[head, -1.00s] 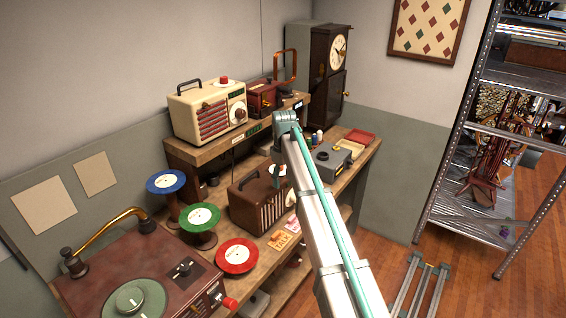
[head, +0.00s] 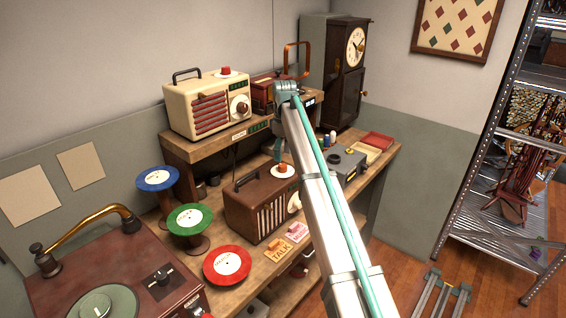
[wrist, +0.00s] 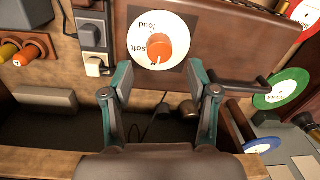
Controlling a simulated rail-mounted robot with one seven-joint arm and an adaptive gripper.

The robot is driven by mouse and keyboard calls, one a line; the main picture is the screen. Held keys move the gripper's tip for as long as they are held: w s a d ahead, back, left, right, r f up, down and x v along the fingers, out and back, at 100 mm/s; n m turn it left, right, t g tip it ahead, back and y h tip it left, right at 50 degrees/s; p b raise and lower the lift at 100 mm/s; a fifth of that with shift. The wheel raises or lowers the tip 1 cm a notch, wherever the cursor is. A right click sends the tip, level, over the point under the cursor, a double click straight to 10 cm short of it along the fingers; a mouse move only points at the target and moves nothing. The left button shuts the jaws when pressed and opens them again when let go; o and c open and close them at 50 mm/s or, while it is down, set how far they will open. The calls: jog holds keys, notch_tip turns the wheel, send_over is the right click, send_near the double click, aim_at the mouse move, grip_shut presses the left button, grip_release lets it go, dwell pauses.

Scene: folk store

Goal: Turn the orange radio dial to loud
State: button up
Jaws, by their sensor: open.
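The orange dial (wrist: 160,48) sits on a white disc (wrist: 172,22) marked "soft" and "loud", on top of a brown radio (wrist: 228,40). The words read upside down in the wrist view. I cannot clearly tell where the dial points. In the head view the dial (head: 283,169) tops the brown radio (head: 243,206) on the bench. My gripper (wrist: 160,76) is open and empty, its fingertips apart on either side of the near edge of the disc, not around the dial.
A cream radio (head: 208,106) with its own red-orange top knob (head: 226,71) stands on the raised shelf behind. Green (head: 189,217) and red (head: 227,264) record discs lie left of the brown radio. A grey box (head: 345,164) stands at right.

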aim_at(283, 165)
jog(key=shift+f+p, duration=0.65)
jog(key=shift+f, duration=1.95)
jog(key=shift+c, duration=0.3)
grip_shut()
